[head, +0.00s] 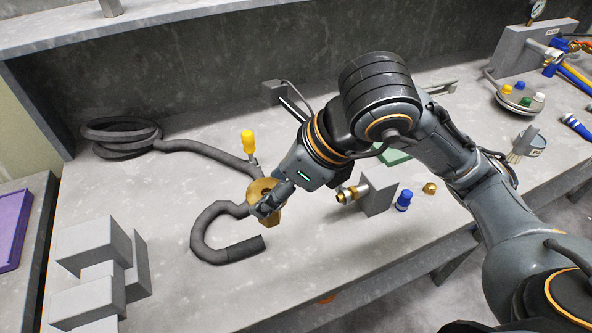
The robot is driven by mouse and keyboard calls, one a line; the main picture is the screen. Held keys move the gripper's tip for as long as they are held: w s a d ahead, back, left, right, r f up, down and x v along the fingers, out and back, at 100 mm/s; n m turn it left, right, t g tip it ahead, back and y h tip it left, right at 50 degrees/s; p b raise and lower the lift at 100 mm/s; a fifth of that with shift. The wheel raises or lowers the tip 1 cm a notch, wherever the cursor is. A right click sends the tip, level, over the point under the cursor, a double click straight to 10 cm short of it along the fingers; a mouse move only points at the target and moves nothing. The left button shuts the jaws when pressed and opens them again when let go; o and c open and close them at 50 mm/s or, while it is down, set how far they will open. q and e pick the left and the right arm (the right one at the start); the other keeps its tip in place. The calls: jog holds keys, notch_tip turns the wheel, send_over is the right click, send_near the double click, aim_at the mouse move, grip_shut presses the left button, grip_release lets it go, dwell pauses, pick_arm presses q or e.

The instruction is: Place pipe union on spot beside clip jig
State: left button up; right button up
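A brass piece with a round, holed top (258,187), which looks like the pipe union, is at my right gripper (264,208), left of the picture's middle. The dark fingers cover its middle, and brass shows above and below them. I cannot tell whether the fingers are shut on it or whether it touches the bench. I cannot tell for certain which thing is the clip jig; a stack of grey blocks (98,262) stands at the left front. No marked spot is clearly visible. My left gripper is not in view.
A dark hose (205,152) coils at the back left and hooks around near the gripper. A yellow-handled tool (248,140) is behind it. A grey block (379,192) with a brass fitting (350,192), a blue-capped item (404,200) and a brass nut (429,188) are to the right.

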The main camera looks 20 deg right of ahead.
jog(key=w+d+f+p, duration=0.1)
jog(key=w+d+f, duration=0.1)
jog(key=w+f, duration=0.2)
jog(key=w+d+f+p, duration=0.2)
jog(key=w+f, duration=0.2)
jog(key=w+d+f+p, duration=0.1)
jog(key=w+f, duration=0.3)
jog(key=shift+w+d+f+p, duration=0.15)
jog(key=shift+d+p, duration=0.15)
jog(key=shift+d, duration=0.1)
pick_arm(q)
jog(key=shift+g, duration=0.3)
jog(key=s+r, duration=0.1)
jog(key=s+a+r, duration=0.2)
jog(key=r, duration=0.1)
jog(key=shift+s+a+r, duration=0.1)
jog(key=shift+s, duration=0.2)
pick_arm(e)
jog(key=shift+f, duration=0.25)
jog(key=shift+f+b, duration=0.2)
jog(key=shift+b, duration=0.1)
jog(key=o, duration=1.3)
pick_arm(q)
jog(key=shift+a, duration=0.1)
pick_arm(e)
jog(key=shift+o, duration=0.2)
